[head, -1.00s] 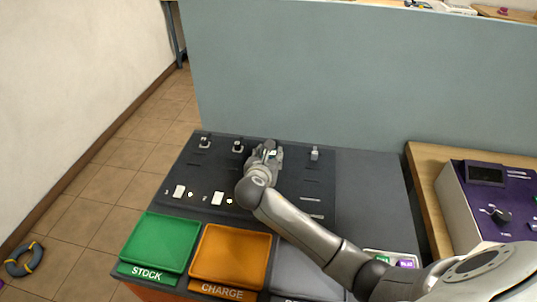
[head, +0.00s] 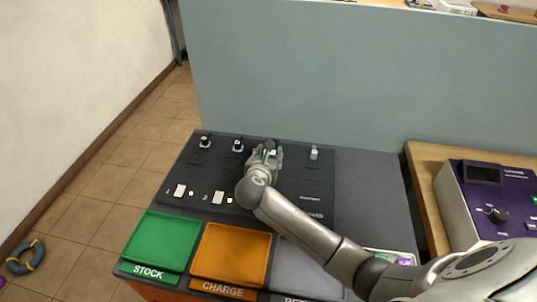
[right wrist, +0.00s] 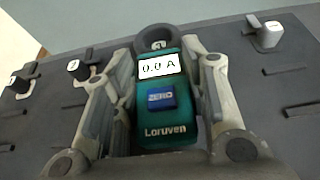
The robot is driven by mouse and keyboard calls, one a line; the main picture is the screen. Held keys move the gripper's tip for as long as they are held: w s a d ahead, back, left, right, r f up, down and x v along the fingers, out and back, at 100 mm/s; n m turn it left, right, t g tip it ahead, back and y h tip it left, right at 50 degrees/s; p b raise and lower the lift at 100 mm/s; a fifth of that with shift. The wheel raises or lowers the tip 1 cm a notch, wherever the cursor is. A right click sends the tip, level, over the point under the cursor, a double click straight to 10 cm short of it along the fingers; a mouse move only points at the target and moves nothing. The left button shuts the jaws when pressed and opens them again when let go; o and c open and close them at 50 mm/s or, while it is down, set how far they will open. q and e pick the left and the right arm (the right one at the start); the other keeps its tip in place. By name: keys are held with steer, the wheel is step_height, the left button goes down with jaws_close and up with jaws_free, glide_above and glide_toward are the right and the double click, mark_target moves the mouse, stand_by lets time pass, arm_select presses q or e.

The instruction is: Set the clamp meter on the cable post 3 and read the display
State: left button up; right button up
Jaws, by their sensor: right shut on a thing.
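My right gripper (head: 267,153) is shut on the clamp meter (right wrist: 164,118), a teal body with a blue ZERO button. Its display (right wrist: 161,66) reads 0.0 A in the right wrist view. The meter's dark ring (right wrist: 155,36) is at its far end, and a small white label of a post shows at the ring. The gripper is over the third post position from the left and hides most of that post. I cannot tell whether the ring is fully around it. My left gripper is out of view.
Post 1 (head: 205,141) and post 2 (head: 238,146) stand to the left on the dark board, and a further post (head: 314,152) to the right. A green STOCK tray (head: 160,240) and an orange CHARGE tray (head: 231,255) lie in front. A purple device (head: 490,200) stands right.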

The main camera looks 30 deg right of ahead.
steer(key=shift+r, duration=0.1)
steer(key=shift+f, duration=0.6)
stand_by(0.4)
steer(key=o, duration=0.9)
steer(key=shift+p+v, duration=0.8)
steer(key=shift+p, duration=0.15)
steer(key=p+v, duration=0.3)
steer(key=shift+a+r, duration=0.1)
steer(key=shift+r, duration=0.1)
steer(key=p+v, duration=0.5)
steer(key=shift+s+a, duration=0.1)
steer(key=shift+s, duration=0.1)
steer(key=shift+s+a+r, duration=0.1)
steer(key=shift+s+a, duration=0.1)
steer(key=shift+s, duration=0.1)
